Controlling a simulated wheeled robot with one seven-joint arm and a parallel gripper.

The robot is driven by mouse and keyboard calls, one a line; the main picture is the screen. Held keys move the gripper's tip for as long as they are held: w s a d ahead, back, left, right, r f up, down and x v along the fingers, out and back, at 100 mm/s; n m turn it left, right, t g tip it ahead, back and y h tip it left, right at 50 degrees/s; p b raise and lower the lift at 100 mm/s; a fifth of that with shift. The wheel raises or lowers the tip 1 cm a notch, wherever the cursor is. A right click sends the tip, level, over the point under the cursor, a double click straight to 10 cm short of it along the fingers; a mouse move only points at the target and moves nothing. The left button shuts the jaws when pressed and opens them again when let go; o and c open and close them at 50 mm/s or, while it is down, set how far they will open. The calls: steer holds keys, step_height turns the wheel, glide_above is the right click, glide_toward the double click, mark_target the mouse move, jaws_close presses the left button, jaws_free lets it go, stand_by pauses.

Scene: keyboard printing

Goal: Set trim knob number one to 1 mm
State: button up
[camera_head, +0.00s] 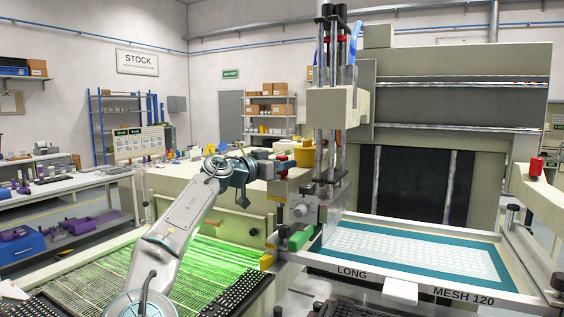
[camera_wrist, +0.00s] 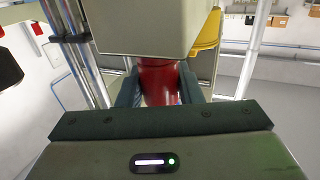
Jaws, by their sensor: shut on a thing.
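My gripper (camera_head: 281,167) reaches right to the printing machine's upright column in the head view. Its two dark fingers (camera_wrist: 160,90) are shut around a red knob (camera_wrist: 159,75), one finger on each side, in the wrist view. The red knob is a rounded cylinder, partly hidden by a pale block above it and by my gripper's body below. Only a small red part (camera_head: 282,159) shows at my fingertips in the head view. No number, scale or millimetre reading on the knob is legible.
A yellow cylindrical part (camera_head: 304,153) sits close beside my fingertips; yellow also shows at right in the wrist view (camera_wrist: 206,30). Metal posts (camera_head: 342,110) rise just right. A silver round knob (camera_head: 300,210) is below. The screen frame (camera_head: 470,293) lies at right, the green-lit conveyor (camera_head: 190,262) below my arm.

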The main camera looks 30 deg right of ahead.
steer(key=m+g+p, duration=0.1)
steer(key=g, duration=0.1)
steer(key=m+g+p, duration=0.1)
steer(key=p, duration=0.1)
steer(key=m+g+p, duration=0.1)
steer(key=g+p, duration=0.1)
steer(key=shift+r+g, duration=0.3)
steer(key=shift+r, duration=0.05)
steer(key=shift+f+m+g+p, duration=0.15)
steer(key=shift+m+g+p, duration=0.65)
steer(key=shift+p, duration=0.45)
steer(key=shift+f+g+p, duration=0.1)
steer(key=shift+g+p, duration=0.2)
steer(key=shift+p, duration=0.05)
steer(key=o, duration=0.9)
steer(key=shift+o, duration=0.2)
steer(key=shift+w+a+f, duration=0.15)
steer(key=shift+w+a, duration=0.05)
steer(key=shift+a, duration=0.35)
steer(key=b+v, duration=0.1)
steer(key=v, duration=1.1)
steer(key=shift+a+r, duration=0.35)
steer(key=shift+w, duration=0.15)
